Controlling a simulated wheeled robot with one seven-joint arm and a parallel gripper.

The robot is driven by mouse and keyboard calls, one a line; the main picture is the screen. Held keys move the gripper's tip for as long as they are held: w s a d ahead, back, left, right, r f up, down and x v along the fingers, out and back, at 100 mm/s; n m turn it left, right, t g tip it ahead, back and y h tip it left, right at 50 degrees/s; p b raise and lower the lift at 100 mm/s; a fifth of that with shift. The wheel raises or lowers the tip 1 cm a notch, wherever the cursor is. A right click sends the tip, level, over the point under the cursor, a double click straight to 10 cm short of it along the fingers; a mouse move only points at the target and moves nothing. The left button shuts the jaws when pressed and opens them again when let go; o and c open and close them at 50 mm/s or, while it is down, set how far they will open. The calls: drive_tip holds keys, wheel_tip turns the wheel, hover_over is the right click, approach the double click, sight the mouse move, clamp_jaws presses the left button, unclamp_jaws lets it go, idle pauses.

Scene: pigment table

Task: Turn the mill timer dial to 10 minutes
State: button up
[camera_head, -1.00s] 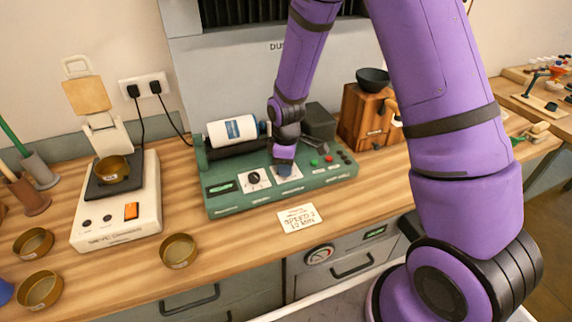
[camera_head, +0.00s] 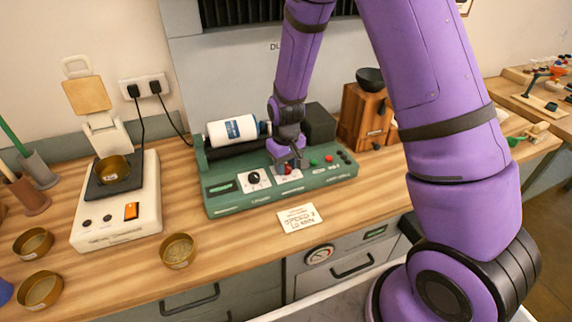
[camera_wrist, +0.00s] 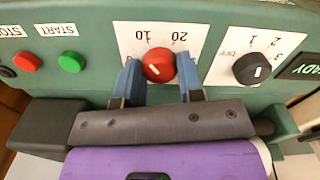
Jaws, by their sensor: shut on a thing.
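The green mill (camera_head: 330,178) stands on the wooden bench with a white jar (camera_head: 233,130) lying on its rollers. Its red timer dial (camera_wrist: 159,65) sits on a white plate marked 10 and 20, seen upside down in the wrist view. A short white mark shows on the dial's face. My gripper (camera_wrist: 158,70) is shut on the dial, one blue finger on each side. In the head view my gripper (camera_head: 288,164) hides most of the dial. The black speed dial (camera_wrist: 252,68) is beside it, on a plate with numbers up to 3.
Red (camera_wrist: 27,62) and green (camera_wrist: 72,62) buttons are on the same panel. A card (camera_head: 299,218) reading speed 3, 10 min lies in front of the mill. A white balance (camera_head: 118,215) stands left and a wooden grinder (camera_head: 362,120) behind right.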

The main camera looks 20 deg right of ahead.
sight(286, 166)
drive_tip(key=shift+m, duration=0.6)
drive_tip(key=o, duration=0.9)
wheel_tip(286, 166, up, 11)
drive_tip(key=shift+f, duration=0.1)
idle(0.4)
